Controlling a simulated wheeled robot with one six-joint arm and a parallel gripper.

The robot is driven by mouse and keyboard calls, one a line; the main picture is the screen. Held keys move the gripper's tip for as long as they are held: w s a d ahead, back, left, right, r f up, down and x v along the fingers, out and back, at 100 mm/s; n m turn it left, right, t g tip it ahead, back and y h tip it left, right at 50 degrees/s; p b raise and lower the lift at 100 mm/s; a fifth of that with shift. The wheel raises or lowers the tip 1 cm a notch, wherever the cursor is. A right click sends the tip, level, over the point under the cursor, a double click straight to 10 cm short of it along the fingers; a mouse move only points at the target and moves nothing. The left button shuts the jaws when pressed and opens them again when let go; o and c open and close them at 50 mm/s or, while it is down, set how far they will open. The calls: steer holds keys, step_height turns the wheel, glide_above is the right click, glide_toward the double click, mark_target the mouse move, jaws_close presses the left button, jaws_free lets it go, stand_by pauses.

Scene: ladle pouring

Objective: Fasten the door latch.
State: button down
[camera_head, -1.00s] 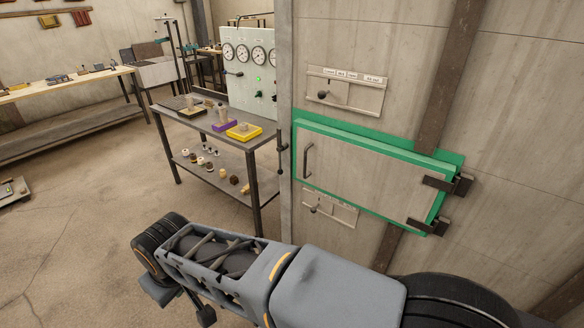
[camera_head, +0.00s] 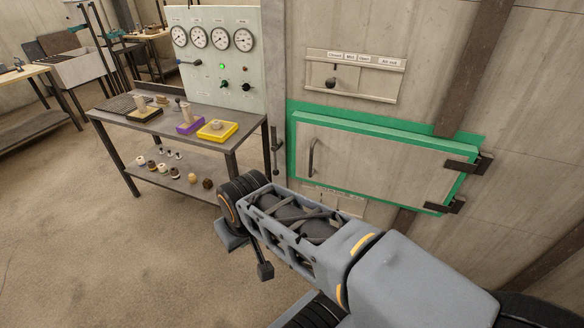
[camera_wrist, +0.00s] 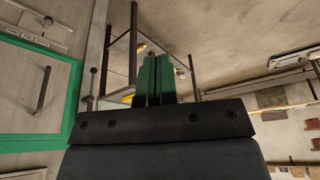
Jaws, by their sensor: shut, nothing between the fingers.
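The door (camera_head: 375,165) is a grey panel in a green frame, set in the wall, with a bar handle (camera_head: 313,156) at its left and dark hinges at its right. It looks closed. A dark upright latch lever (camera_head: 276,150) with a knobbed end stands left of the frame; it also shows in the wrist view (camera_wrist: 91,88). The wrist view shows part of the door (camera_wrist: 28,95) at left, apart from my gripper. My gripper (camera_wrist: 163,62) has green fingers, shut together and empty, pointing toward the table. Its fingers are not visible in the head view.
A metal table (camera_head: 160,120) with yellow and purple trays and a lower shelf stands left of the door. A gauge panel (camera_head: 215,50) is behind it. Slider plates are above (camera_head: 352,75) and below the door. Floor is clear at the lower left.

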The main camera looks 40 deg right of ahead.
steer(key=w+d+f+m+t+h+b, duration=0.2)
steer(key=w+d+f+m+t+b, duration=0.3)
steer(key=w+d, duration=0.55)
steer(key=w+d+f+m+t+h+b, duration=0.2)
steer(key=w+d+f+m, duration=0.2)
steer(key=w+d+m, duration=0.45)
steer(key=d+f+m+t+y+b, duration=0.2)
steer(key=d+f+m+t+b, duration=0.2)
steer(key=d+f+t, duration=0.3)
steer(key=w+d+f+m, duration=0.1)
steer(key=d+f, duration=0.2)
steer(key=d, duration=0.4)
steer(key=shift+f+m+b, duration=0.3)
steer(key=shift+f+m, duration=0.05)
steer(key=shift+f, duration=0.05)
steer(key=w, duration=0.6)
steer(key=w+d, duration=0.1)
steer(key=w, duration=0.3)
steer(key=shift+f, duration=0.1)
